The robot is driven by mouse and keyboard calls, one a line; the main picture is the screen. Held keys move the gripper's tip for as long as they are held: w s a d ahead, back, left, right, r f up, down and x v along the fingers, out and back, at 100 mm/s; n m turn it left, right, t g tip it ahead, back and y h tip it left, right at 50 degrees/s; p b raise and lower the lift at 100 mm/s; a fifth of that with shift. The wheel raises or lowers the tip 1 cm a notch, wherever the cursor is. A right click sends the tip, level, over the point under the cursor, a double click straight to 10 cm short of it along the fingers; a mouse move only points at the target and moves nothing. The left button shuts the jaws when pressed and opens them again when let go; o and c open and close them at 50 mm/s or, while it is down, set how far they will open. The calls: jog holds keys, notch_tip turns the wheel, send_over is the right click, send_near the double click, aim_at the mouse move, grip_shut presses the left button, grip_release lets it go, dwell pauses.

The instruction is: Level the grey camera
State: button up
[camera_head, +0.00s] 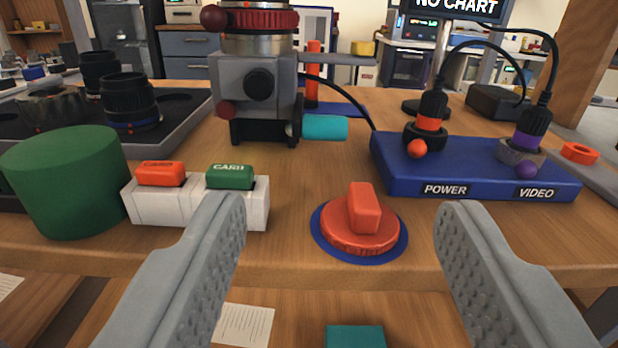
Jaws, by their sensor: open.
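The grey camera (275,85) stands on a dark mount towards the back middle of the wooden table. A red ring and a silver ring sit on top of it, and a black round knob is on its front. A teal cylinder (325,127) sticks out to the right at its base, and a dark red ball is at its lower left. I cannot tell whether it is level. My gripper (342,215) is open and empty, low in front of the table's near edge. Its fingers lie either side of a red round knob, with the camera farther back.
The red knob (360,238) sits on a blue disc. A white block (257,207) with orange and green keys and a green cylinder (66,182) stand left. A blue POWER/VIDEO box (390,165) with cables is right. A dark tray (185,128) holds lenses. Bare wood lies between.

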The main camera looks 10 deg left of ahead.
aim_at(323, 129)
jog(key=shift+y, duration=0.6)
jog(key=f+x, duration=0.1)
jog(key=x, duration=0.4)
jog(key=f+x, duration=0.1)
jog(key=x, duration=0.5)
jog(key=f+x, duration=0.1)
jog(key=x, duration=0.5)
jog(key=shift+w+d, duration=0.15)
jog(key=shift+w, duration=0.2)
jog(key=shift+c, duration=0.3)
jog(key=c, duration=1.2)
jog(key=shift+o, duration=0.2)
